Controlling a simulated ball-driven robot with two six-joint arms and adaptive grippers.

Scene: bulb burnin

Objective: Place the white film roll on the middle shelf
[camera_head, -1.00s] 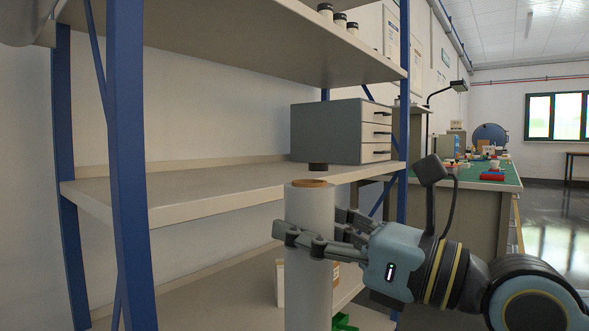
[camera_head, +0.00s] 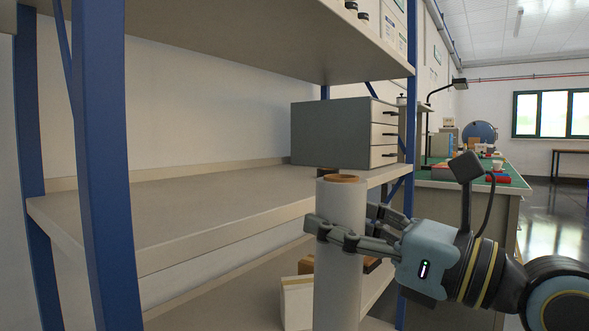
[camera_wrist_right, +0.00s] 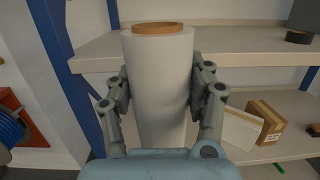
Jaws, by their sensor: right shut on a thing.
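The white film roll (camera_head: 340,250) is upright, with a brown core at its top. My right gripper (camera_head: 340,232) is shut around its upper part and holds it in front of the shelf unit. The roll's top is slightly above the middle shelf's front edge in the head view. In the right wrist view the film roll (camera_wrist_right: 160,85) stands between both fingers of the right gripper (camera_wrist_right: 160,92). The middle shelf (camera_head: 200,203) has a wide bare surface to the left of the roll. My left gripper is not in view.
A grey drawer box (camera_head: 335,133) stands at the right end of the middle shelf. A blue upright (camera_head: 103,170) is at the front left. Cartons (camera_wrist_right: 265,122) lie on the lower shelf. The upper shelf (camera_head: 250,40) overhangs the middle one. A workbench (camera_head: 460,185) is behind right.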

